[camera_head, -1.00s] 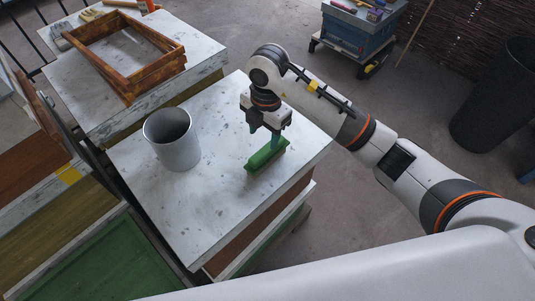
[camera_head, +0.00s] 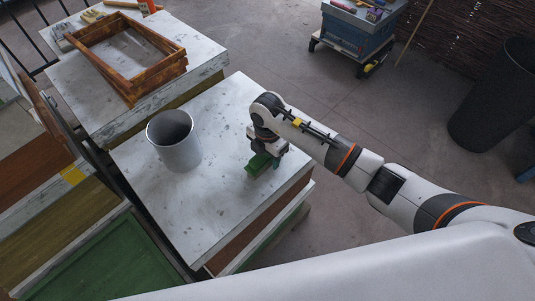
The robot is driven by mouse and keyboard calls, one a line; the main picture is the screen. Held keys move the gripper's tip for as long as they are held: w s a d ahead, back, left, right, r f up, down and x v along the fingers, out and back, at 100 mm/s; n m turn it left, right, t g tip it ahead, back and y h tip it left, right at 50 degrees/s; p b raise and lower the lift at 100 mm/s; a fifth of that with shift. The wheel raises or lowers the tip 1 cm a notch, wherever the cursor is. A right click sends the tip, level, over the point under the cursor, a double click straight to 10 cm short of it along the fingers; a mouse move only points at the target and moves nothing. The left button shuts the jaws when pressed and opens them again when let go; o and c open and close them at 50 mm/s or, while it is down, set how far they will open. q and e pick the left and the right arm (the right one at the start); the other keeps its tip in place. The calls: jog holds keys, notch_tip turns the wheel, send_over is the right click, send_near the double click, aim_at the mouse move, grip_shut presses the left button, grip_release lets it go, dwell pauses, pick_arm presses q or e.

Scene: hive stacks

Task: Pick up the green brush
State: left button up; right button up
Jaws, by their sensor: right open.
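The green brush (camera_head: 257,165) lies on the white, speckled top of the near hive stack (camera_head: 215,215), toward its right side. My right gripper (camera_head: 266,157) is low over the brush, pointing down, with its fingers at the brush. The gripper and wrist hide part of the brush, and whether the fingers touch it cannot be seen. The right gripper is open. My left gripper is not in view.
A white cylindrical container (camera_head: 178,147) stands left of the brush on the same top. A wooden frame (camera_head: 123,55) sits on the hive stack behind. A dark bin (camera_head: 490,95) stands at far right. The near part of the top is clear.

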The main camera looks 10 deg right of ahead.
jog(key=shift+f, duration=0.1)
jog(key=shift+c, duration=0.2)
jog(key=c, duration=0.9)
notch_tip(320, 180, up, 10)
jog(key=shift+r+b, duration=0.1)
jog(key=shift+b, duration=0.55)
